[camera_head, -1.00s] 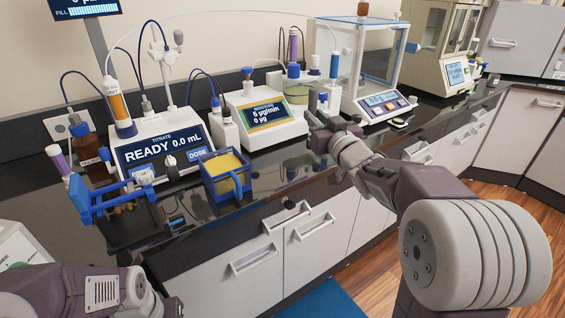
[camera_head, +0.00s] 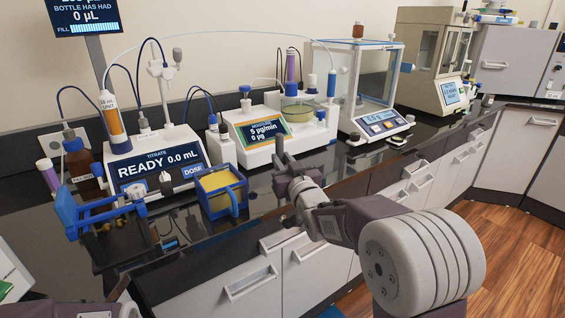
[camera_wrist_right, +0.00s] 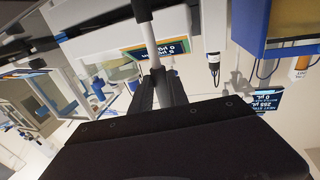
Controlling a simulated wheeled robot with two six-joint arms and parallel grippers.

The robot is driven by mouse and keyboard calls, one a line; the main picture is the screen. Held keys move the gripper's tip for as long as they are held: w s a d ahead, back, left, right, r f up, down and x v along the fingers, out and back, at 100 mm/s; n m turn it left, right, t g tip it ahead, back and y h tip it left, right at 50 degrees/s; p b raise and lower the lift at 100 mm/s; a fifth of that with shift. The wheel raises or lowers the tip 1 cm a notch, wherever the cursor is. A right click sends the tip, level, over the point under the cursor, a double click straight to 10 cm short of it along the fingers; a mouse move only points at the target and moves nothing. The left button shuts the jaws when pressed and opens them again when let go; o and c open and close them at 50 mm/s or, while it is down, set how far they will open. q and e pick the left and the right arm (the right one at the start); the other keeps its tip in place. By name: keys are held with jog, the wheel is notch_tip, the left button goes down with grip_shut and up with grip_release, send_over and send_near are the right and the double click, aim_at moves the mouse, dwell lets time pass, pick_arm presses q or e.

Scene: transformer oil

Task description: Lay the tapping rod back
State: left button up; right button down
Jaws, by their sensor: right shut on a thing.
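My right gripper (camera_head: 284,172) is over the front part of the black bench, right of the blue holder with the yellow block. In the right wrist view its dark fingers (camera_wrist_right: 158,92) are closed around a thin rod with a pale grey shaft (camera_wrist_right: 154,45) and a dark end, which I take as the tapping rod. The rod sticks out beyond the fingers. In the head view the rod is hard to tell from the fingers. My left arm shows only at the bottom left edge of the head view; its gripper is out of view.
The blue holder (camera_head: 212,207) stands before the titrator (camera_head: 150,172). A blue frame (camera_head: 75,222) is at the left. Behind my gripper stands a white instrument (camera_head: 258,127); a glass-walled balance (camera_head: 376,128) is further right. Bare bench (camera_head: 235,235) shows in front.

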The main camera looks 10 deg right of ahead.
jog(key=shift+f, duration=0.1)
jog(key=c, duration=1.3)
grip_release()
jog(key=s, duration=0.8)
jog(key=s+d, duration=0.1)
jog(key=s, duration=0.3)
